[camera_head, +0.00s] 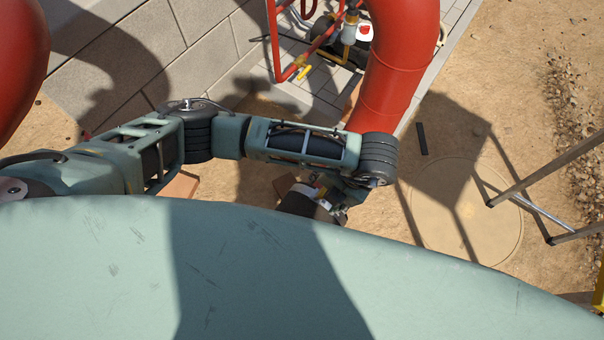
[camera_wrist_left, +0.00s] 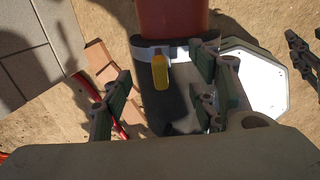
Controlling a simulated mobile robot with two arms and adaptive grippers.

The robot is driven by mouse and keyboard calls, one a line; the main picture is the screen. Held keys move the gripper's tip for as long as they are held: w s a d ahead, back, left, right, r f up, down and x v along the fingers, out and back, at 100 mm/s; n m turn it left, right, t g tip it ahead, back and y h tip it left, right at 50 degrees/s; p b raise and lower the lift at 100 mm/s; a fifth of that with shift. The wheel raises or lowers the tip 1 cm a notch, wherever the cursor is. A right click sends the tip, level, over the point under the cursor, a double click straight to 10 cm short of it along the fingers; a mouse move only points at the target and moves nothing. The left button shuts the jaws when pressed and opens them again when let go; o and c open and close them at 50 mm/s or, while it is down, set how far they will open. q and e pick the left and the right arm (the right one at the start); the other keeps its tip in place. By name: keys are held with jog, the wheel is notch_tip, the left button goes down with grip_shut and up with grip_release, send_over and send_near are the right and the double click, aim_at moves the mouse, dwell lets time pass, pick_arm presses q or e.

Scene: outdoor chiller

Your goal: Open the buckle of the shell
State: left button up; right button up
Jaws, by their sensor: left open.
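The buckle (camera_wrist_left: 160,71) is a yellow tab on a pale band around the dark shell (camera_wrist_left: 181,110), just below a red pipe, in the left wrist view. In the head view the shell (camera_head: 296,203) is a small black piece, partly hidden, with the yellow buckle (camera_head: 321,192) showing small beside my gripper. My left gripper (camera_wrist_left: 155,92) is open, its green-padded fingers on either side of the buckle and shell. In the head view this gripper (camera_head: 338,207) is at the end of my bent arm, partly hidden. I cannot tell whether any finger touches the buckle.
A thick red pipe (camera_head: 393,70) rises just behind my left wrist. A grey block wall (camera_head: 150,45) stands at the back left. Metal rails (camera_head: 550,165) stand at the right. A pale octagonal plate (camera_wrist_left: 256,82) lies beside the shell. Sandy ground is open around a round cover (camera_head: 465,215).

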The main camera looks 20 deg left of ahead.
pick_arm(q)
jog(key=p+v, duration=0.3)
jog(key=v, duration=0.3)
jog(key=shift+r, duration=0.15)
jog(key=v, duration=1.2)
